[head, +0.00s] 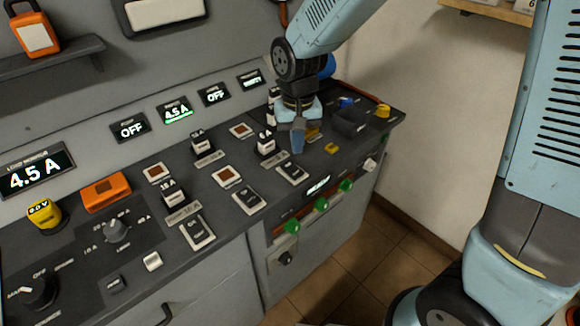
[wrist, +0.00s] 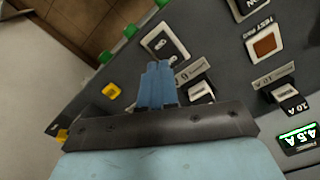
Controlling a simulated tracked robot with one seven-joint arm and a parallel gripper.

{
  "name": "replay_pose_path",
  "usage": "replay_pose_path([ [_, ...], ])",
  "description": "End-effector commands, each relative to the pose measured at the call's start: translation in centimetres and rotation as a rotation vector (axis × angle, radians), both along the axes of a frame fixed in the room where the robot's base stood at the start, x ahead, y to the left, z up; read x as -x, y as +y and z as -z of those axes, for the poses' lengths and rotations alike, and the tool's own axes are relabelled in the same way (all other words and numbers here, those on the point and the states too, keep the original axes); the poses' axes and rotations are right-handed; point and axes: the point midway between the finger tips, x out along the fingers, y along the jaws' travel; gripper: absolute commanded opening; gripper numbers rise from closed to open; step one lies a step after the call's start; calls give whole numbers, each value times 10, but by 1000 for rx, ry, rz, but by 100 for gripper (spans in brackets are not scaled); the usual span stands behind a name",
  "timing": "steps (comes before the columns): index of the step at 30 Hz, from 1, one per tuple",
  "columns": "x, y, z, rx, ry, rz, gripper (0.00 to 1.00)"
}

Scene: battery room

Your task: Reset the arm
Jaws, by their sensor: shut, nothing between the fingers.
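My gripper (head: 298,138) is at the end of my light blue arm, over the right part of the grey control panel (head: 225,205) in the head view. It points down, with its blue fingers together and nothing between them. In the wrist view the closed fingers (wrist: 156,85) show over the panel, beside a rocker switch (wrist: 165,43) and a white breaker marked 6 (wrist: 198,90). The head view does not clearly show whether the fingertips touch the panel.
Breakers, switches and a knob (head: 116,231) crowd the panel. Green knobs (head: 321,204) stick out along its front edge. A yellow button (head: 383,111) is at the far right. A shelf (head: 50,66) holds an orange device (head: 34,36). Floor (head: 365,250) is open at right.

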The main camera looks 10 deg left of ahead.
Motion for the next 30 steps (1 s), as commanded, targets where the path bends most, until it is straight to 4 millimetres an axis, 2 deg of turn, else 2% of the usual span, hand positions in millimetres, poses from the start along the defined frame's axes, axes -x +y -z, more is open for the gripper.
replay_pose_path([
  [16,0,0,-2,0,0,1,0],
  [19,-2,-7,-8,-6,-7,9,0],
  [23,-8,-29,-29,-25,-36,32,0],
  [30,-12,-95,-82,-69,-116,96,0],
])
